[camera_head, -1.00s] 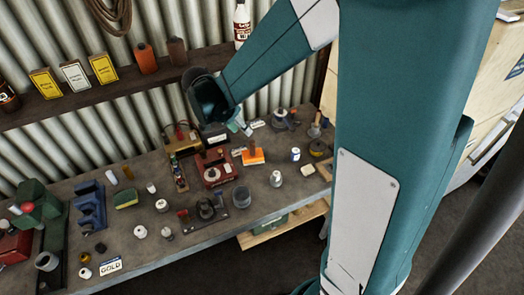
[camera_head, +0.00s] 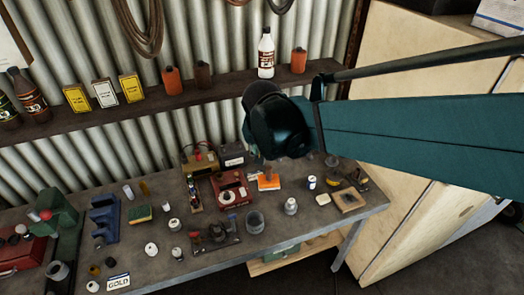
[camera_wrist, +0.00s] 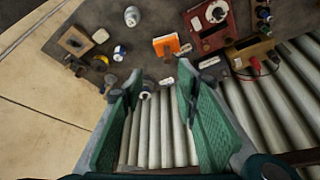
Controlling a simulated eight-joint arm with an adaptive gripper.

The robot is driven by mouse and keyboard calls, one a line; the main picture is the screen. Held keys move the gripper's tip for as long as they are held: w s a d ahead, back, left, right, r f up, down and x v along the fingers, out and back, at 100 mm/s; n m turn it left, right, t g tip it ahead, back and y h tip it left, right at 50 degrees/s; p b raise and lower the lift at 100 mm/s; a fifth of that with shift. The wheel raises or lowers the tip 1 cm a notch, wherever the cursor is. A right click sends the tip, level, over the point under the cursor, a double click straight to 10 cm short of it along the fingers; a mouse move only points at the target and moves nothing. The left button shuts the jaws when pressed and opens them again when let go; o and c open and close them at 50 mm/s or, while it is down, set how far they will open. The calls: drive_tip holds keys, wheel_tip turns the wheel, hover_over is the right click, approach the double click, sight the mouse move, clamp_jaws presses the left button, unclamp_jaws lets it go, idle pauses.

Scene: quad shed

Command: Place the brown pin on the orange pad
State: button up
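The orange pad (camera_head: 269,184) lies on the bench beside the red box; it also shows in the wrist view (camera_wrist: 160,42). A small brown upright piece (camera_head: 268,169) appears to stand on the pad and looks like the brown pin. In the wrist view a brown mark (camera_wrist: 167,49) shows on the pad; it is too small to be certain. My gripper (camera_wrist: 160,88) is open, with nothing between its fingers, apart from the pad. In the head view my dark wrist hides the fingers.
A red box (camera_head: 230,188) and a battery-like box (camera_head: 232,156) stand close to the pad. A white-and-blue can (camera_head: 312,182), a grey jar (camera_head: 255,222) and a wooden tray (camera_head: 349,199) are nearby. A shelf (camera_head: 215,84) with bottles runs along the corrugated wall.

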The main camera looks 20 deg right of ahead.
drive_tip(key=s+a+r+n+t+y, duration=0.1)
drive_tip(key=s+n, duration=0.2)
drive_tip(key=s, duration=0.3)
drive_tip(key=s+a+r+n+t+y, duration=0.1)
drive_tip(key=s+r+n+t, duration=0.1)
drive_tip(key=s, duration=0.5)
drive_tip(key=shift+s+a+r+n, duration=0.2)
drive_tip(key=shift+s+r+n, duration=0.05)
drive_tip(key=shift+n, duration=0.65)
